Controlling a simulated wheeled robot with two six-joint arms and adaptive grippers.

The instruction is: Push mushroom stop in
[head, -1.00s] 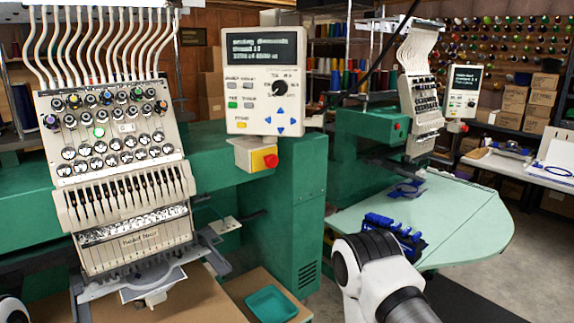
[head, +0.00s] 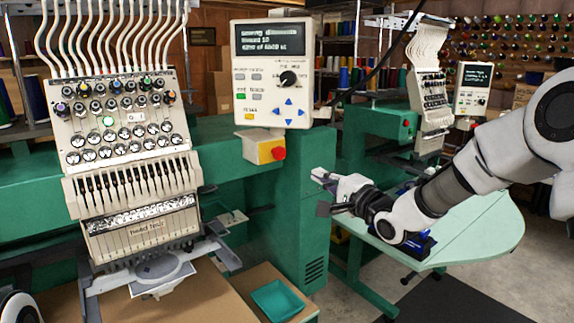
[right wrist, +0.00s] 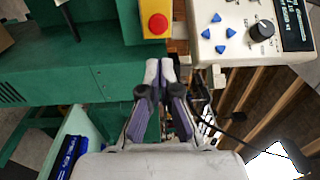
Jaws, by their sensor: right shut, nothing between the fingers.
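The red mushroom stop (head: 278,153) sticks out of a yellow-faced box (head: 264,149) below the control panel of the near embroidery machine. It also shows in the right wrist view (right wrist: 157,24), at top centre on its yellow face. My right gripper (head: 318,175) is shut and empty. Its fingertips are to the right of the stop and a little lower in the head view, with a gap between. In the right wrist view the closed fingertips (right wrist: 160,70) point up toward the stop, just below it. My left gripper is not in view.
The control panel (head: 272,75) hangs just above the stop, and appears right of the fingers in the wrist view. The green machine body (head: 300,220) stands below. A green table (head: 470,225) lies under my right arm.

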